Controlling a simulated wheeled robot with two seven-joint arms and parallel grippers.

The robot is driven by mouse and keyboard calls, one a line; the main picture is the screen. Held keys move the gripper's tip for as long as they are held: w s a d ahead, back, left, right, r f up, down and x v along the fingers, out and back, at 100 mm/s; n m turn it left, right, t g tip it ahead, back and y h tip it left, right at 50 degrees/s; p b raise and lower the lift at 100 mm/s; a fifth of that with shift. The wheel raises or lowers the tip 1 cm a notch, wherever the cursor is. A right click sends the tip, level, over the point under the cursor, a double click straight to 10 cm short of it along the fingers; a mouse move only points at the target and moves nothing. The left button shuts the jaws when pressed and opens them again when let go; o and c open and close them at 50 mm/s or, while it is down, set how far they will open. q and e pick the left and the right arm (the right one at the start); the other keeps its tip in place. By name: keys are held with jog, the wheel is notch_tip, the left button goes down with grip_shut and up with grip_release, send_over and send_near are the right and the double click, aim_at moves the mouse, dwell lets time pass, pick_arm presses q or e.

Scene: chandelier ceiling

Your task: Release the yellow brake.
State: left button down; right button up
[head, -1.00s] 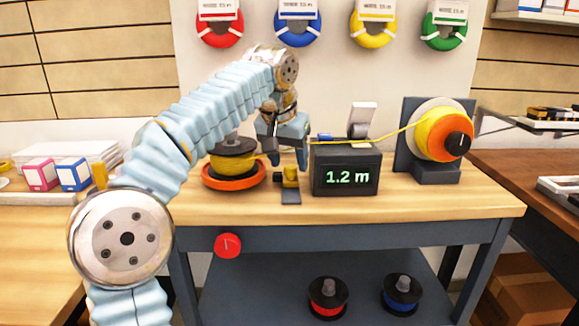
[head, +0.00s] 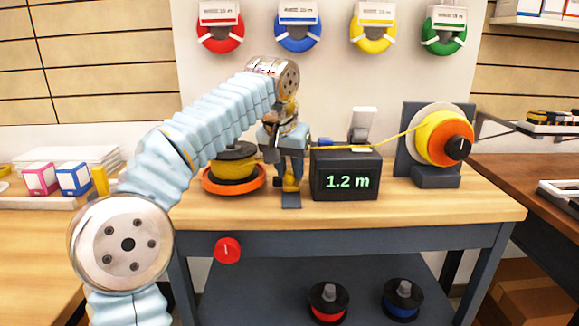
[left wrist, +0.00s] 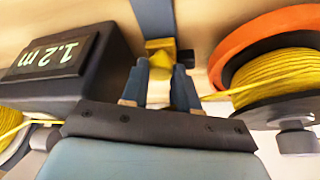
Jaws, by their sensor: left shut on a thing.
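The yellow brake (head: 291,185) is a small yellow piece on a dark base strip at the bench's front, between the yellow wire spool (head: 232,166) and the black length meter (head: 325,180). My left gripper (head: 290,172) reaches down onto it from above and is shut on it. In the left wrist view the brake's yellow block (left wrist: 160,47) shows just past the fingertips (left wrist: 159,75). The fingers hide part of it. The meter reads 1.2 m. My right gripper is not in view.
A yellow wire runs from the meter to the yellow and orange coil winder (head: 437,137) at right. A red knob (head: 228,249) is on the bench's front edge. Small boxes (head: 73,178) stand at left. Spools (head: 328,300) sit on the lower shelf.

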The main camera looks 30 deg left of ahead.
aim_at(290, 201)
pick_arm(q)
jog(key=shift+s+d+b, duration=0.35)
jog(key=shift+s+d, duration=0.2)
jog(key=shift+s, duration=0.25)
jog(key=shift+s+d+b, duration=0.35)
jog(key=shift+s+d, duration=0.15)
jog(key=shift+s, duration=0.3)
jog(key=c, duration=0.8)
grip_release()
jog(key=shift+s, duration=0.1)
jog(key=shift+c, duration=0.2)
jog(key=shift+r, duration=0.1)
